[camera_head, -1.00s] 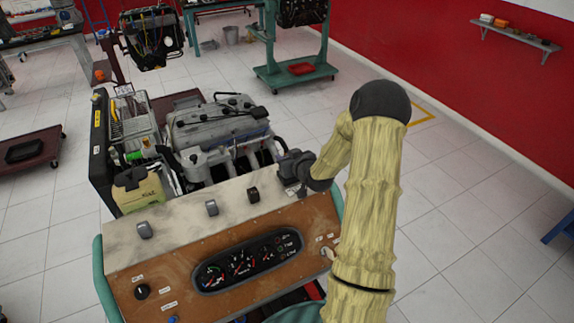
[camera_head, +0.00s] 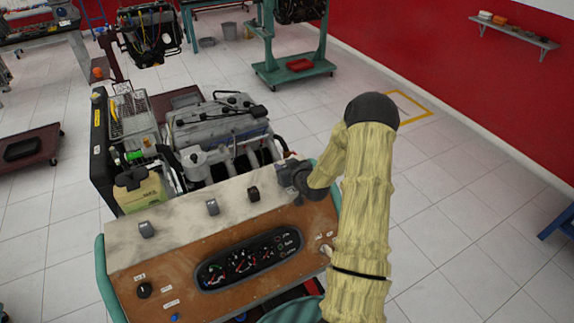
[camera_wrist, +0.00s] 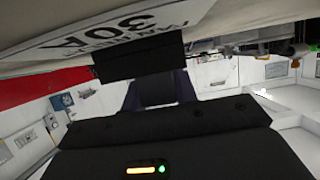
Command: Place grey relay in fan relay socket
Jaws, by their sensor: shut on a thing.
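My gripper (camera_head: 298,178) is over the right end of the pale sloping top of the engine trainer's console (camera_head: 180,216). In the wrist view my gripper (camera_wrist: 158,90) is shut on a dark grey block, which looks like the grey relay (camera_wrist: 157,92). The gripper hides both in the head view.
Two grey relays, one left (camera_head: 147,229) and one in the middle (camera_head: 212,207), and a black one (camera_head: 253,194) stand along the console top. The engine (camera_head: 215,125) lies behind it. The gauge cluster (camera_head: 250,258) is on the brown front. Open floor lies right.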

